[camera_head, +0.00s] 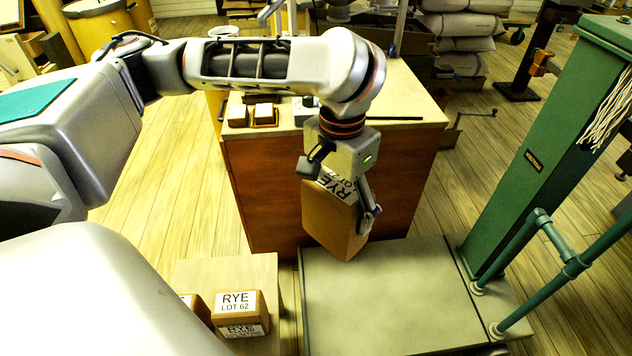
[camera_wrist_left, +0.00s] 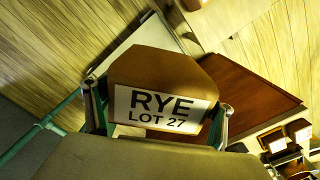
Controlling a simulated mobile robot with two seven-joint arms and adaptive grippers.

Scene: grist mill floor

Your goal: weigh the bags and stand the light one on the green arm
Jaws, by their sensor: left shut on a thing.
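My left gripper (camera_head: 341,190) is shut on a brown block-shaped bag (camera_head: 333,228) labelled RYE LOT 27. It holds the bag tilted at the back left of the grey scale platform (camera_head: 385,300); I cannot tell whether they touch. In the left wrist view the bag (camera_wrist_left: 160,75) sits between the two fingers (camera_wrist_left: 157,115), its label facing the camera. A second bag (camera_head: 238,308), labelled RYE LOT 62, stands on a low wooden stand (camera_head: 230,272). Another bag (camera_head: 196,306) beside it is partly hidden by my body. My right gripper is out of view.
A green column (camera_head: 550,140) and green pipe rails (camera_head: 545,250) rise at the platform's right. A wooden cabinet (camera_head: 260,185) stands behind the held bag, with small blocks (camera_head: 238,115) on top. Stacked sacks (camera_head: 462,45) lie at the back. The visible platform top is bare.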

